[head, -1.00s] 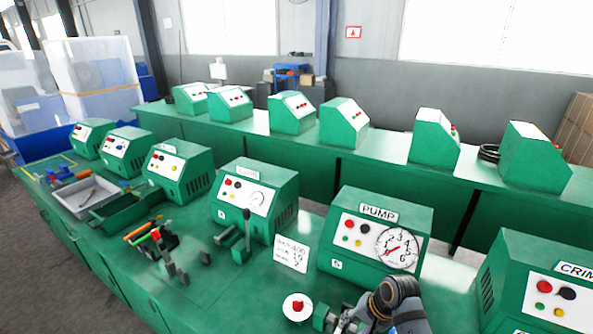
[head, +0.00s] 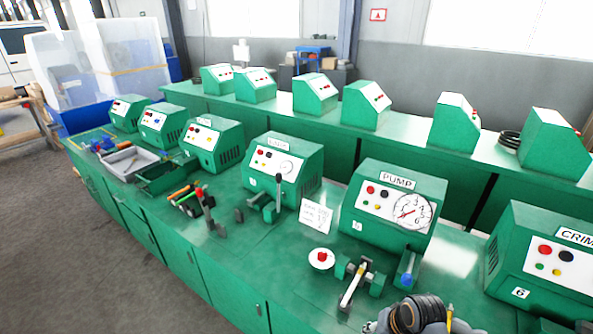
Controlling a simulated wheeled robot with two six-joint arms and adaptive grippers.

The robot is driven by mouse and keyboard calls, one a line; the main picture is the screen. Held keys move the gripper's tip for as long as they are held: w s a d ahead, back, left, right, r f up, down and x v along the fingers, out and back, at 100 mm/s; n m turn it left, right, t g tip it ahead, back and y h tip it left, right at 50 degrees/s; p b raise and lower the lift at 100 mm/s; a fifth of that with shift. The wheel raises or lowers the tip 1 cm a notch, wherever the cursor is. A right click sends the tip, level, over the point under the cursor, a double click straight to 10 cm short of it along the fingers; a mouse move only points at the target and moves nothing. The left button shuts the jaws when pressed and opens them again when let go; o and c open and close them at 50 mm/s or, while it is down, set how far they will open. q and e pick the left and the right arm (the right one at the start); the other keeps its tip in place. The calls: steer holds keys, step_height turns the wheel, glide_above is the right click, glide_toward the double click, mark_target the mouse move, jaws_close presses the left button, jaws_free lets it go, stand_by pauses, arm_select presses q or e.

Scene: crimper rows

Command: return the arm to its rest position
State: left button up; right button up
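One of my arms (head: 420,314) shows at the bottom edge, right of centre, as a grey and black wrist part in front of the bench. It appears to be my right arm. It seems empty, but its fingers are mostly cut off by the frame edge, so I cannot see if they are open. My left arm is out of view. The green pump box (head: 393,208) with its dial stands behind the wrist. A green clamp fixture with a pale bar (head: 353,285) sits on the bench in front of that box, apart from the wrist.
A white dish with a red button (head: 321,259) and a white card (head: 315,217) are left of the clamp. A crimper box (head: 545,265) stands at right. A lever fixture (head: 268,203) and several tools are further left.

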steer(key=s+d+r+n+t+h, duration=0.1)
steer(key=s+d+r+n, duration=0.15)
steer(key=s, duration=0.35)
steer(key=s+d+r+n+h, duration=0.1)
steer(key=s+r+n+h, duration=0.15)
steer(key=s, duration=0.25)
step_height(320, 180, down, 29)
steer(key=s+d+g+b, duration=0.1)
steer(key=d+b, duration=0.1)
steer(key=b, duration=0.2)
arm_select(q)
step_height(320, 180, down, 8)
steer(key=s+b, duration=0.1)
steer(key=b, duration=0.3)
steer(key=shift+s+a+f, duration=0.15)
steer(key=shift+s+a, duration=0.1)
steer(key=shift+s, duration=0.15)
arm_select(e)
steer(key=s+d+f+g, duration=0.1)
steer(key=s+f, duration=1.9)
steer(key=f, duration=0.3)
steer(key=shift+d+y, duration=0.3)
steer(key=shift+y, duration=0.15)
